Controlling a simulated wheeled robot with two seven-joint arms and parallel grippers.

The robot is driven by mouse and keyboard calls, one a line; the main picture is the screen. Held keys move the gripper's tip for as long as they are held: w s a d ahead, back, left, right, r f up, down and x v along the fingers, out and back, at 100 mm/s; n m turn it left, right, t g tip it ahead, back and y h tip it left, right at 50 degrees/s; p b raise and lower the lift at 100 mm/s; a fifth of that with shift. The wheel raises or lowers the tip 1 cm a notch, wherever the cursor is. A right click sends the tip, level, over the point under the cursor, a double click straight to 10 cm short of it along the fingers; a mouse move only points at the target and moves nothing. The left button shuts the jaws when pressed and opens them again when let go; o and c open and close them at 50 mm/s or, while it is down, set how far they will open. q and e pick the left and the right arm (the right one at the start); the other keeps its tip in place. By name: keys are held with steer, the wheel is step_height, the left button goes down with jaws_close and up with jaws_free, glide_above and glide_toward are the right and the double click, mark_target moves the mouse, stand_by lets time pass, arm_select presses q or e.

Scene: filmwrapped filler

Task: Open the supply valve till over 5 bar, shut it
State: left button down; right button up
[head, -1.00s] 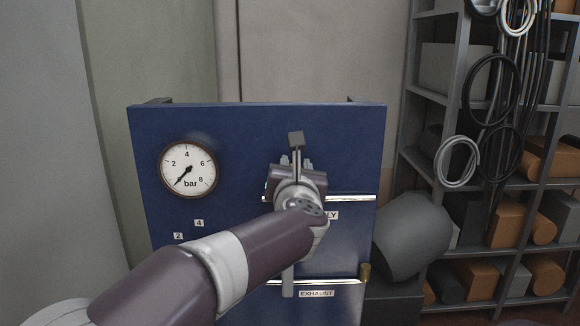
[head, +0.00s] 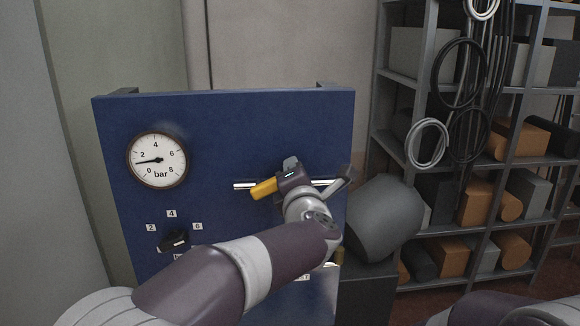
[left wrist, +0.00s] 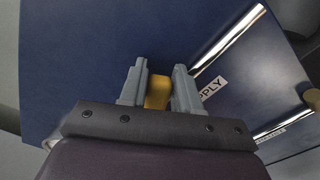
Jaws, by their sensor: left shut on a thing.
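The supply valve's yellow handle (head: 263,188) points left and slightly down, close to the line of the bright upper pipe. My left gripper (head: 291,172) is shut on it; the left wrist view shows the yellow handle (left wrist: 157,92) between the two grey fingers (left wrist: 158,82). The valve body is hidden behind the gripper. The pressure gauge (head: 157,160) is at the panel's upper left; its needle points left, between 0 and 2 bar, nearer 2. The supply label (left wrist: 211,89) is partly covered in the left wrist view. My right gripper is out of view.
The blue panel (head: 225,125) carries a black selector knob (head: 174,241) below labels 2, 4 and 6. A lower pipe runs by the exhaust label (left wrist: 270,133). A grey rounded tank (head: 383,222) stands right of the panel, before a loaded shelf (head: 377,110).

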arm_select(q)
steer(key=shift+d+f+m, duration=0.25)
steer(key=shift+f+m, duration=0.55)
steer(key=shift+m, duration=0.4)
steer(key=shift+d+f+m, duration=0.1)
steer(key=shift+f+m, duration=0.65)
steer(key=shift+m, duration=0.45)
steer(key=c, duration=0.9)
jaws_free()
steer(key=shift+w+f, duration=0.15)
steer(key=shift+w, duration=0.05)
